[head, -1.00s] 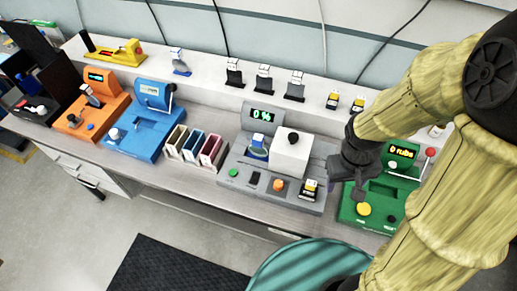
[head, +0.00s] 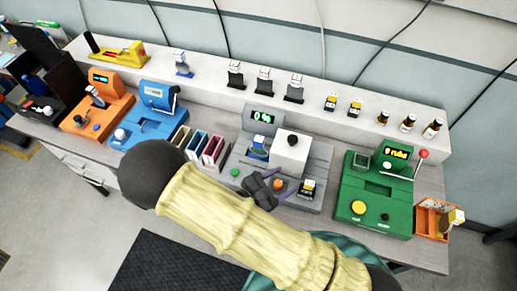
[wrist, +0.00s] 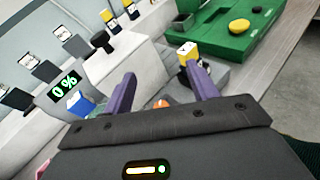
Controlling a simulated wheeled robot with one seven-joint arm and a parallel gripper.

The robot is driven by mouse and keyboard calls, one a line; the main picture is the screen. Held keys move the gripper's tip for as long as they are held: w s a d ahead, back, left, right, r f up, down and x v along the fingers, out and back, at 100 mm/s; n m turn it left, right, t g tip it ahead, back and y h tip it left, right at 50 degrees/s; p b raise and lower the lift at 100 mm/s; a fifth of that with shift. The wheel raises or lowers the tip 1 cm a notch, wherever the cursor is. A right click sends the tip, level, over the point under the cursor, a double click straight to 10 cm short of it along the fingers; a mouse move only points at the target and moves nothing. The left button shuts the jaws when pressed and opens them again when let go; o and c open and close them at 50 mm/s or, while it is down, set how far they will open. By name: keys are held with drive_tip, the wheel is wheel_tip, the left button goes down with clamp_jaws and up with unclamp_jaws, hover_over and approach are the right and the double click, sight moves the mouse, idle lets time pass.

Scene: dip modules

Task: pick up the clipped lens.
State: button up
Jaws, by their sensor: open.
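I cannot tell for sure which piece is the clipped lens. A small yellow-and-black piece with a white top (head: 308,188) stands at the front right of the grey 0 % machine (head: 232,172); the wrist view shows it (wrist: 188,52) just beyond my right finger. A blue piece with a white tag (head: 258,146) sits on the same machine, left of its white block. My gripper (head: 281,185) is over the machine's front, by the orange button. Its purple fingers (wrist: 160,70) are apart with nothing held between them.
Black stands with white tags (head: 265,78) and small bottles (head: 355,106) line the back shelf. A green machine (head: 352,206) with a red-knobbed lever stands right, narrow coloured boxes (head: 213,151) left. The white block (head: 290,156) rises behind my gripper.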

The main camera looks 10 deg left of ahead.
sight(257, 145)
drive_tip(key=s+a+f+n+t+y, duration=0.2)
drive_tip(key=a+n+t+y, duration=0.4)
drive_tip(key=a, duration=0.5)
drive_tip(key=s+n+y+p, duration=0.1)
drive_tip(key=n+y, duration=0.1)
drive_tip(key=n, duration=0.1)
drive_tip(key=shift+f+t+y, duration=0.25)
drive_tip(key=shift+t+y, duration=0.05)
drive_tip(key=shift+y, duration=0.1)
drive_tip(key=shift+d, duration=0.1)
drive_tip(key=w, duration=0.4)
drive_tip(key=w+b, duration=0.1)
drive_tip(key=w, duration=0.6)
drive_tip(key=shift+w+d, duration=0.4)
drive_tip(key=shift+b, duration=0.3)
drive_tip(key=shift+w+f, duration=0.15)
drive_tip(key=shift+w, duration=0.15)
drive_tip(key=w, duration=0.1)
drive_tip(key=w+b, duration=0.1)
drive_tip(key=w, duration=0.1)
drive_tip(key=w+b, duration=0.1)
drive_tip(key=shift+w+f, duration=0.25)
drive_tip(key=shift+w, duration=0.15)
drive_tip(key=shift+a, duration=0.1)
